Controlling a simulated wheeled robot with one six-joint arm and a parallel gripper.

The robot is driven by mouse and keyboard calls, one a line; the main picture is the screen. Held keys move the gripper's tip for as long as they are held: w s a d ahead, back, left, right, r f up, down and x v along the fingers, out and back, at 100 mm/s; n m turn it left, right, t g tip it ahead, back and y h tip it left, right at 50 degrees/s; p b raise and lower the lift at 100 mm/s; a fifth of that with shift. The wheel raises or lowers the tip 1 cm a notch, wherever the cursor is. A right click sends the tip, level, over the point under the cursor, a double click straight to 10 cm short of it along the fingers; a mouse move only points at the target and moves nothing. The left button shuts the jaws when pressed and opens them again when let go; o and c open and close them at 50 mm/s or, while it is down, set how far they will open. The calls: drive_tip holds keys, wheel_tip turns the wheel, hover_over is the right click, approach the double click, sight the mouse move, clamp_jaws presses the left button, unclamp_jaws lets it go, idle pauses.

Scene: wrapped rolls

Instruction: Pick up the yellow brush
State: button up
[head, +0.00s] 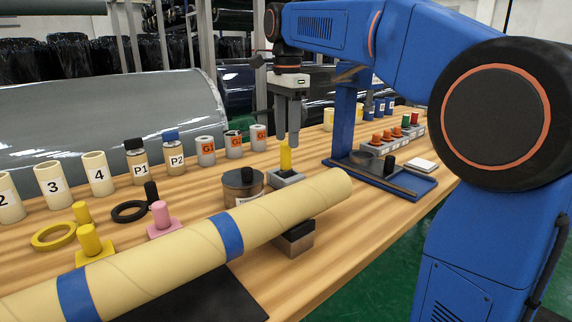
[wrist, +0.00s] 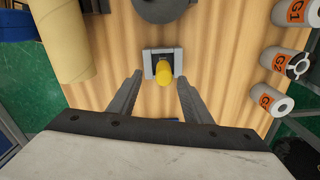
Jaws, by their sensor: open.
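The yellow brush (head: 285,156) stands upright in a small grey holder (head: 287,178) on the wooden table, right of a dark round tin. In the wrist view the yellow brush (wrist: 164,72) shows from above, with the grey holder (wrist: 149,64) around its base. My gripper (head: 288,140) is above the brush in the head view, pointing down, with its fingertips close to the brush's top. In the wrist view my gripper (wrist: 160,76) is open, with one finger on each side of the brush and nothing held. I cannot tell whether a finger touches it.
A dark tin (head: 242,185) stands close left of the holder. A long cardboard roll (head: 190,250) lies in front. Cans marked G (head: 233,145) stand behind. A blue stand (head: 380,180) is to the right. Numbered tubes (head: 52,186) line the left.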

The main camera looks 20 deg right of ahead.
sight(285, 155)
drive_tip(key=shift+w+a+f, duration=0.1)
drive_tip(key=shift+w+f, duration=0.1)
drive_tip(key=shift+f, duration=1.5)
drive_tip(key=shift+w+f, duration=0.15)
drive_tip(key=shift+f, duration=1.5)
clamp_jaws()
